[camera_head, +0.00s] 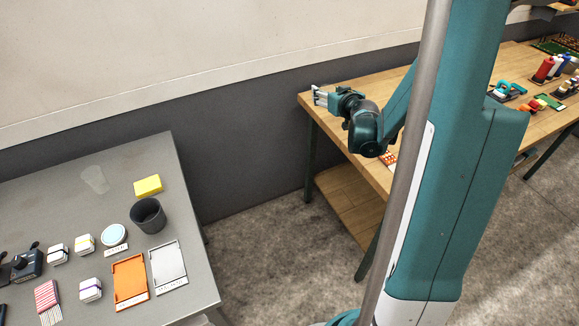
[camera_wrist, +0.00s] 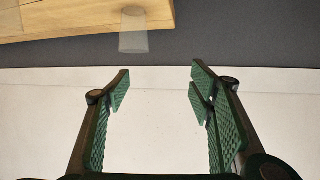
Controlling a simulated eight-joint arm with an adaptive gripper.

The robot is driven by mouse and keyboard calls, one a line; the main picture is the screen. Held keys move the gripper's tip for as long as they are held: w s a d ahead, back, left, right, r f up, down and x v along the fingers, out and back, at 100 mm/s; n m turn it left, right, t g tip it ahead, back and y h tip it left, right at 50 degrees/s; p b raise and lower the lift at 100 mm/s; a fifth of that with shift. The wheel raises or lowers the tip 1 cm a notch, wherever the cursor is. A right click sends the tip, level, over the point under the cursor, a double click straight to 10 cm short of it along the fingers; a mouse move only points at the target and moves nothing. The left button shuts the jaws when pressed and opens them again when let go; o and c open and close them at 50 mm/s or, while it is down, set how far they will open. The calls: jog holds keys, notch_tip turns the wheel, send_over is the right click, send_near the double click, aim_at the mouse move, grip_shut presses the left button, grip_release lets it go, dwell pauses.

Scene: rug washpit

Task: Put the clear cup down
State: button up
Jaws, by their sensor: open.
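A clear cup (camera_head: 95,179) stands on the grey table at the left in the head view, near its back edge, far from my gripper. In the wrist view a clear cup (camera_wrist: 133,30) shows at the edge of a wooden surface, ahead of the fingers and apart from them. I cannot tell whether both views show the same cup. My gripper (camera_head: 318,96) is at the far left corner of the wooden table. In the wrist view its green-padded fingers (camera_wrist: 158,88) are spread wide with nothing between them.
The grey table (camera_head: 40,205) holds a dark pot (camera_head: 148,215), a yellow block (camera_head: 147,185), an orange tray (camera_head: 130,281) and a grey tray (camera_head: 168,265). The wooden table (camera_head: 345,92) has bottles (camera_head: 545,68) at the far right. The wall stands close behind.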

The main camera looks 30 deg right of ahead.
jog(key=s+a+r+n+g+y, duration=0.1)
jog(key=s+a+r, duration=0.25)
jog(key=a, duration=0.45)
jog(key=s+a+r+g+y, duration=0.1)
jog(key=s+a+r, duration=0.1)
jog(key=s+a, duration=0.45)
jog(key=s+a+r+n+g+y, duration=0.1)
jog(key=s+a+r, duration=0.2)
jog(key=a, duration=0.7)
jog(key=s+a+g, duration=0.2)
jog(key=s+a, duration=0.3)
jog(key=s, duration=0.6)
jog(key=s+a+g, duration=0.1)
jog(key=s+a, duration=0.4)
jog(key=s, duration=0.7)
jog(key=shift+s+a+f+g, duration=0.2)
jog(key=shift+a+f+g, duration=0.1)
jog(key=shift+g, duration=0.1)
